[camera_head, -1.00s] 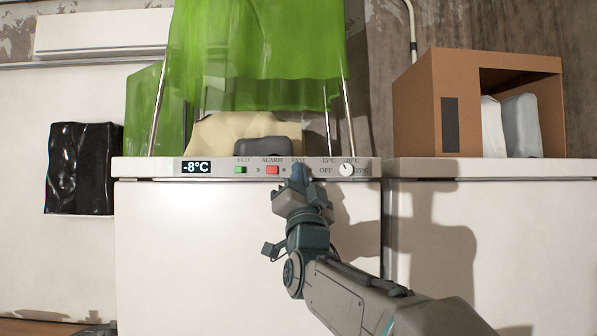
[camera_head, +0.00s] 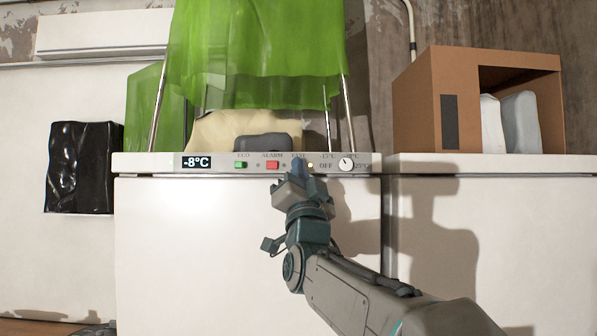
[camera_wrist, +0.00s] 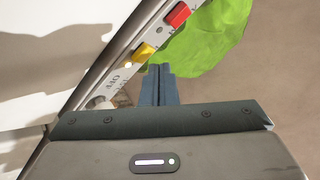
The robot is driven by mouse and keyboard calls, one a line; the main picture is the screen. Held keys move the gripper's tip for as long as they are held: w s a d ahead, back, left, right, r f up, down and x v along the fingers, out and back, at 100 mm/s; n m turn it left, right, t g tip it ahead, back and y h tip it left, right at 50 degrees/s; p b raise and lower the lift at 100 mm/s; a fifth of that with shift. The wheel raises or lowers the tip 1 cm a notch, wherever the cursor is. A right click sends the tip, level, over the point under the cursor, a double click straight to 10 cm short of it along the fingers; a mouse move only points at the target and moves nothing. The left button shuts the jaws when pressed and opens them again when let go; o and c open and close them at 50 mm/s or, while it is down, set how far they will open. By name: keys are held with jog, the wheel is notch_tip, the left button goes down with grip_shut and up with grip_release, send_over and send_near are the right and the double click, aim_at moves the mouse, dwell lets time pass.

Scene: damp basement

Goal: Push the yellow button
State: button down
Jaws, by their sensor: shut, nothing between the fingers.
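The yellow button (camera_wrist: 145,52) shows in the wrist view on a freezer's control panel, between a red button (camera_wrist: 178,14) and the OFF lettering. In the head view my fingers cover its place under the FAST label. My gripper (camera_head: 297,166) is shut and empty, in front of the panel (camera_head: 220,164). In the wrist view the fingertips (camera_wrist: 159,70) are close beside the yellow button; I cannot tell whether they touch it. A small yellowish light (camera_head: 310,165) glows right of the fingers.
The panel also has a -8°C display (camera_head: 196,163), a green button (camera_head: 240,165), the red ALARM button (camera_head: 272,165) and a round knob (camera_head: 346,164). Green plastic (camera_head: 255,50) hangs above. A cardboard box (camera_head: 415,105) stands on the right unit.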

jog(key=shift+s, duration=0.15)
jog(key=s+b, duration=0.4)
jog(key=s, duration=0.1)
jog(key=shift+s+a, duration=0.1)
jog(key=shift+s, duration=0.3)
dwell(2.3)
